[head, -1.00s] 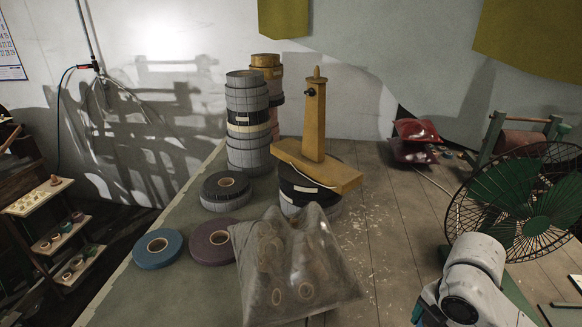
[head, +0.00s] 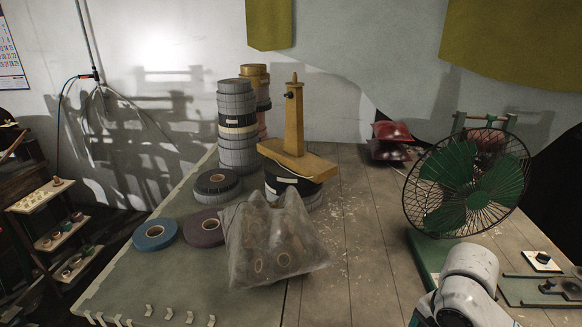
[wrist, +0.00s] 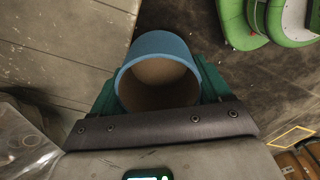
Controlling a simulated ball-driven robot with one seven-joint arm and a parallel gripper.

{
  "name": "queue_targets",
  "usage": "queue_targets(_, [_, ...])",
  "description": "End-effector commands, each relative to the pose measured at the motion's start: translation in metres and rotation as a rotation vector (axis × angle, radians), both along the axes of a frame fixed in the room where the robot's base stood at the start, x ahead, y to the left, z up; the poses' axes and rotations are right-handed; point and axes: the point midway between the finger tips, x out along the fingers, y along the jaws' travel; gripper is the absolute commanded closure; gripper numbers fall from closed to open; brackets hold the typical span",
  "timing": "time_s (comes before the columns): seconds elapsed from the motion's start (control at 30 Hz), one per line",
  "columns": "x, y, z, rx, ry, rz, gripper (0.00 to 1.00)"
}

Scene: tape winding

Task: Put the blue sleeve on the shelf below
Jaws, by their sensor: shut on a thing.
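The blue sleeve (wrist: 158,50) is a short hollow tube, and in the wrist view I look into its open end. My gripper (wrist: 160,88) is shut on it, with a green finger on either side. In the head view my arm shows at the bottom right, and the gripper and sleeve are out of the picture. A tiered wooden rack (head: 66,240) with small round pieces on its boards stands at the left, lower than the tabletop. I cannot tell whether it is the shelf meant. No shelf under the table shows.
The table (head: 365,265) holds tape rolls, a plastic bag (head: 275,245), a wooden post stand (head: 294,130) and a green fan (head: 468,183). Several small hooks line its front left edge. In the wrist view, a green padded thing (wrist: 245,20) lies beyond the sleeve over dark floor.

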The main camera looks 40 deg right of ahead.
Motion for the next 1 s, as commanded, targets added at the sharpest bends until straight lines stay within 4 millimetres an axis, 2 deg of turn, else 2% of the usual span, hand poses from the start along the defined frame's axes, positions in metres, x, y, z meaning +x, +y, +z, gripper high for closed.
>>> queue_targets(0.33, [0.019, 0.021, -0.011, 0.001, 0.0, -0.098, 0.51])
queue_targets(0.67, [0.058, 0.062, -0.033, 0.003, 0.001, -0.3, 0.51])
queue_targets(1.0, [0.14, 0.15, -0.08, 0.005, 0.003, -0.732, 0.51])
